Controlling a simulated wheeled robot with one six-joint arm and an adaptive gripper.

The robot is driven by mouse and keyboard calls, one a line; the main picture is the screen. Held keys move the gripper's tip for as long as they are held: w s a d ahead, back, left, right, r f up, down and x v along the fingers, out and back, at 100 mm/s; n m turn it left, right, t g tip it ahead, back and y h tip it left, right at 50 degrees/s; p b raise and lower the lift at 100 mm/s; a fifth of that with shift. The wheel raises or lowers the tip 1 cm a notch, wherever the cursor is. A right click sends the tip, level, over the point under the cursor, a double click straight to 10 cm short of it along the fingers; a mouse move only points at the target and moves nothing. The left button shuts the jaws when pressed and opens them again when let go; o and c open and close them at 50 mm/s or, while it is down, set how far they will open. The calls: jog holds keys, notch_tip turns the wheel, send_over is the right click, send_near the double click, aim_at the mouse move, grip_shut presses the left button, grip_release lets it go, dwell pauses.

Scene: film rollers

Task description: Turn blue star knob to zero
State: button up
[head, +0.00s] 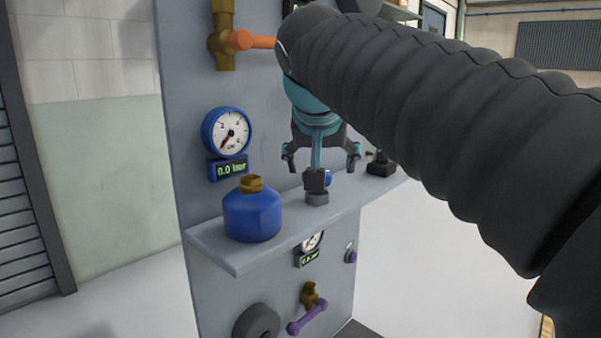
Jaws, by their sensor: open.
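My gripper (322,160) is open, its two fingers spread wide and pointing down above the grey shelf (215,252). A small blue part (328,178) shows just below and between the fingers, mostly hidden by a dark block on a grey foot (317,190). I cannot tell if it is the star knob. A larger blue faceted body with a brass top (252,212) stands on the shelf to the left, apart from my gripper. The blue-rimmed gauge (227,133) is on the panel above it, and its blue display (228,168) reads 0.0 bar.
An orange lever on a brass valve (250,40) sticks out at upper left. A black item (381,165) sits on the shelf at right. Below the shelf are a second gauge (311,243), a purple lever (307,318) and a dark round wheel (257,323). My arm covers the upper right.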

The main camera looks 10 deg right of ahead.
notch_tip(320, 180, up, 4)
jog(key=w+a, duration=0.1)
jog(key=w, duration=0.2)
jog(key=shift+m, duration=0.4)
jog(key=x, duration=0.8)
jog(key=b+x, duration=0.1)
jog(key=x, duration=0.4)
jog(key=shift+w+d+r, duration=0.1)
jog(key=shift+w+d, duration=0.05)
jog(key=shift+d, duration=0.15)
jog(key=c, duration=1.1)
